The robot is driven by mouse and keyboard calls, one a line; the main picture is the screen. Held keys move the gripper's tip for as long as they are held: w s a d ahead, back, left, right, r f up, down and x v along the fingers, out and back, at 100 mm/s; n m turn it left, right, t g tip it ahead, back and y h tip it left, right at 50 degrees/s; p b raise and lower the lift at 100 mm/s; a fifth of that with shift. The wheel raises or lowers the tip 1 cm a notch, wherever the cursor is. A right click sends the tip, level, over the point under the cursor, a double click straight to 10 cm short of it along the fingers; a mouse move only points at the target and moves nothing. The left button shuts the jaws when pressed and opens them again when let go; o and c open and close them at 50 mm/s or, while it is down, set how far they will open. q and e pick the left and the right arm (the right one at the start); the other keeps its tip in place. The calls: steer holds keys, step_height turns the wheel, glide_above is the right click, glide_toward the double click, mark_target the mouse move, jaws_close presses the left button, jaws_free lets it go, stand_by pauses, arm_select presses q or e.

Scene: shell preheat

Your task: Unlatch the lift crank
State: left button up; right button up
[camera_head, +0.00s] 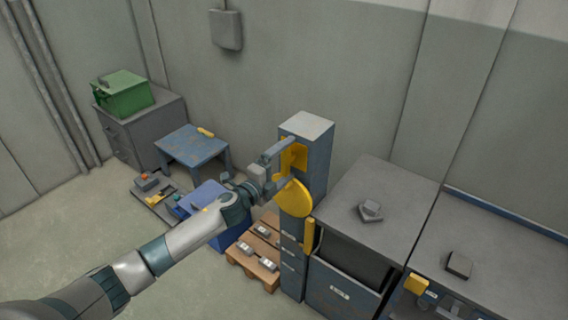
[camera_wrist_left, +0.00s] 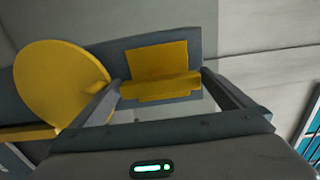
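A tall blue-grey column (camera_head: 291,233) with a light grey top stands against the wall. On its face are a yellow bracket-like part (camera_head: 297,152), likely the latch, and below it a round yellow disc (camera_head: 294,199). A yellow bar (camera_head: 309,236) hangs lower down, likely the crank handle. My left gripper (camera_head: 287,163) is open in front of the column. In the left wrist view the yellow bracket (camera_wrist_left: 158,62) lies between its spread fingers, with gaps at both sides. The yellow disc (camera_wrist_left: 58,85) is just outside the left finger. My right gripper is not in view.
A grey cabinet (camera_head: 385,215) and worktop stand right of the column. A wooden pallet (camera_head: 243,262) with grey parts and a blue bin (camera_head: 204,192) sit left of it. A blue table (camera_head: 193,146) and a green box (camera_head: 122,95) are farther back. Open floor lies front left.

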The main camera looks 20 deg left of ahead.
arm_select(q)
steer(key=shift+v, duration=0.85)
steer(key=b+v, duration=0.4)
steer(key=v, duration=1.1)
steer(key=shift+s, duration=0.35)
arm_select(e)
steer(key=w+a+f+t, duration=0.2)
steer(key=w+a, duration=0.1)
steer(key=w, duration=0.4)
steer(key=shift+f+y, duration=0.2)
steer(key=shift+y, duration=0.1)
arm_select(q)
steer(key=shift+a, duration=0.15)
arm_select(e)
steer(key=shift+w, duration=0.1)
